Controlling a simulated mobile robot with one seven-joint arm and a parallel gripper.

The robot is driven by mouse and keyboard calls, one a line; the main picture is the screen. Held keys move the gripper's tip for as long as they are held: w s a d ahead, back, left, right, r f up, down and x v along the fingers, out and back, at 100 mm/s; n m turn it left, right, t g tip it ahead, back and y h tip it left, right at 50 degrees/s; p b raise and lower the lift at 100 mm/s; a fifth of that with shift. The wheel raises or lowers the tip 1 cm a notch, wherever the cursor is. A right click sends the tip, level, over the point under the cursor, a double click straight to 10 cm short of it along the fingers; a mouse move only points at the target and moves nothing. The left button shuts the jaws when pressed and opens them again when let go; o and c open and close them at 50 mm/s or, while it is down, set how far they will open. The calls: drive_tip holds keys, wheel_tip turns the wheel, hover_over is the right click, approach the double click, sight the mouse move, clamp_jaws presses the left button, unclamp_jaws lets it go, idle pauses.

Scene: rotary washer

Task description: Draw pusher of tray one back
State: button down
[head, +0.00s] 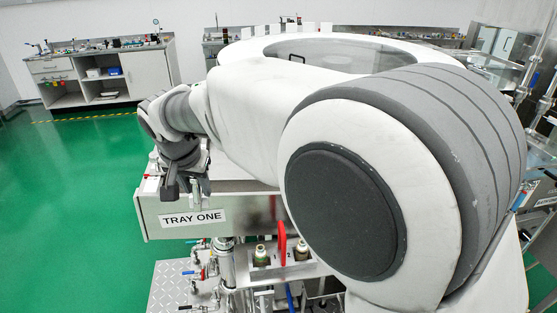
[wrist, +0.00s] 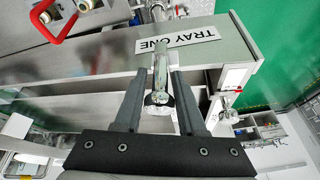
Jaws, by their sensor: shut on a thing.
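The tray one housing (head: 240,214) is a long grey metal box with a white "TRAY ONE" label (head: 192,218) on its front. In the wrist view the label (wrist: 178,45) appears upside down. The pusher (wrist: 160,62) shows there as a bright metal bar with a rounded end, between my gripper's two dark fingers. My gripper (wrist: 161,76) is shut on this bar near the labelled face. In the head view my gripper (head: 187,187) is at the housing's upper left edge, and the arm hides much of the tray's top and the right side.
A red handle (head: 282,243) stands up below the housing, near small bottles (head: 261,255), pipes and valves. A workbench (head: 105,75) stands at the far left. The green floor (head: 70,200) to the left is clear.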

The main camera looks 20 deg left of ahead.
drive_tip(key=shift+s+a+r, duration=0.15)
drive_tip(key=shift+s+a, duration=0.5)
drive_tip(key=shift+a, duration=0.3)
drive_tip(key=shift+s+a+r, duration=0.15)
drive_tip(key=shift+s+a, duration=0.45)
drive_tip(key=shift+a, duration=0.35)
drive_tip(key=c, duration=0.8)
unclamp_jaws()
drive_tip(key=shift+s+a, duration=0.1)
drive_tip(key=shift+a, duration=0.05)
drive_tip(key=shift+o, duration=0.2)
drive_tip(key=v, duration=1.7)
drive_tip(key=shift+r, duration=0.2)
